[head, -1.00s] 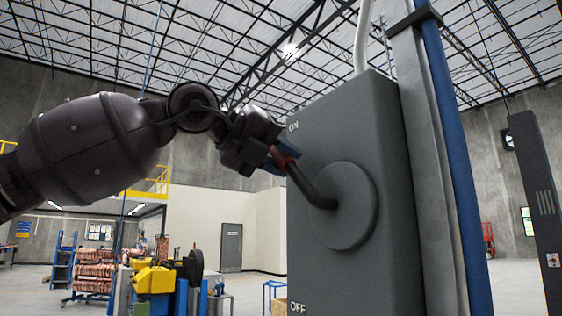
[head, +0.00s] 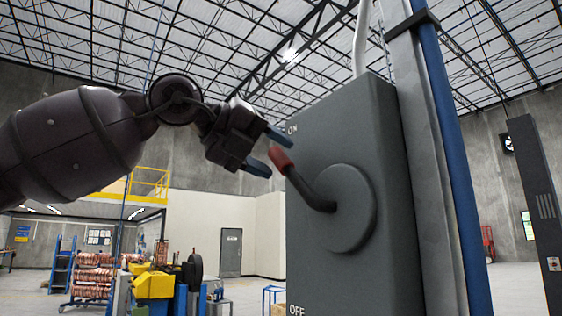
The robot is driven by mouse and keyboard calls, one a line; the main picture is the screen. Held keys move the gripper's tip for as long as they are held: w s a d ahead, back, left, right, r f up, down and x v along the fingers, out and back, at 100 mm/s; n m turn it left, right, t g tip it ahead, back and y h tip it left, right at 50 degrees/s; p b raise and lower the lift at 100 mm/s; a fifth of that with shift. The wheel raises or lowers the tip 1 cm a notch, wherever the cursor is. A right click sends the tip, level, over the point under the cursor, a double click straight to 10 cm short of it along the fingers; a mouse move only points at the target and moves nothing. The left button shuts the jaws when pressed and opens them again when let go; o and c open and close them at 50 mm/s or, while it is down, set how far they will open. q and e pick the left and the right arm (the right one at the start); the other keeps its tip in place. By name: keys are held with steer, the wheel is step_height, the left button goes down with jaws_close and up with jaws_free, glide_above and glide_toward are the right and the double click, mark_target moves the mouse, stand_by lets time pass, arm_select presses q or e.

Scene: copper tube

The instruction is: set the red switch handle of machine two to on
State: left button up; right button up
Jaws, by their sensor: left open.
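The switch box (head: 350,260) is a tall grey box, marked ON near its top left and OFF near its bottom left. Its lever has a red handle (head: 281,160) on a dark bent rod that comes from a round hub (head: 347,208). The handle points up and left, toward the ON mark. My left gripper (head: 270,153) is open, with its two blue-tipped fingers apart, just left of the red handle. It holds nothing, and a small gap seems to show between fingers and handle. My right gripper is not in view.
A grey post with a blue pipe (head: 450,160) stands along the box's right side. A dark column (head: 535,210) is farther right. Behind at lower left are a yellow and blue machine (head: 153,285) and a rack of copper coils (head: 92,280). Open air lies left of the box.

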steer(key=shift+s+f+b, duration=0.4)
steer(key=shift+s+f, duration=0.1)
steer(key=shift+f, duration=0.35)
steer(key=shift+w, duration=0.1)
arm_select(q)
steer(key=v, duration=0.8)
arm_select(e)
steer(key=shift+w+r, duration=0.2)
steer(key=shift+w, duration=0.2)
arm_select(q)
steer(key=shift+s+a, duration=0.1)
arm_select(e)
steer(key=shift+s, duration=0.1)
